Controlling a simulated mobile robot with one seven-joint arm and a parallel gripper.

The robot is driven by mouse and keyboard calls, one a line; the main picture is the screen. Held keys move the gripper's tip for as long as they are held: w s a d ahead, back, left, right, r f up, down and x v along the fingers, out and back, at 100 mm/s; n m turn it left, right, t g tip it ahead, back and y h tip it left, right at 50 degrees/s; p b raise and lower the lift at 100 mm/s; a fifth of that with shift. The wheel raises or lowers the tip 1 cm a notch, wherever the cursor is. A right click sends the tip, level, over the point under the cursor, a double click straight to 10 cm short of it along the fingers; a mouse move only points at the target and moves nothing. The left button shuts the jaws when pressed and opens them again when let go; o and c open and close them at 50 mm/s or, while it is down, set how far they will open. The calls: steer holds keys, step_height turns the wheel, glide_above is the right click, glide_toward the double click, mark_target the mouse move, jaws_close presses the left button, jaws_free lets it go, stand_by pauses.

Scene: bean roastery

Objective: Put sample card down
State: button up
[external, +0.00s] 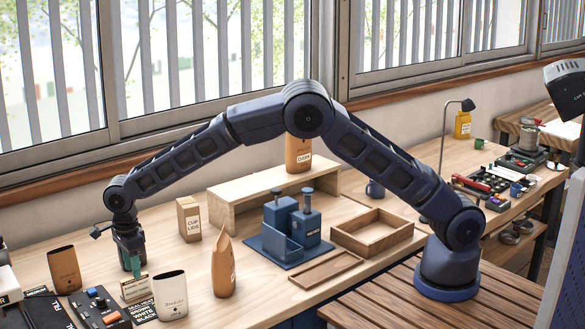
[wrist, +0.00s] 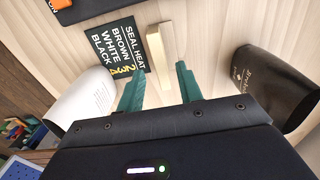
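The sample card appears to be the small pale tan piece with a printed face (external: 135,288) standing near the front left of the bench. In the wrist view it shows as a narrow tan strip (wrist: 158,58), seen from above. My gripper (external: 134,268) points down right at the card. In the wrist view its two green fingers (wrist: 156,72) are spread apart, one on each side of the strip, with gaps between. I cannot tell how far down the fingers reach along the card.
A black "SEAL HEAT" card (wrist: 118,50) lies close by. A white pouch (external: 170,295) and brown pouches (external: 64,269) (external: 224,268) stand around the gripper. A blue fixture (external: 290,232) and wooden tray (external: 372,232) stand to the right.

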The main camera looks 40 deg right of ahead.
step_height(320, 180, up, 6)
steer(key=shift+f, duration=0.2)
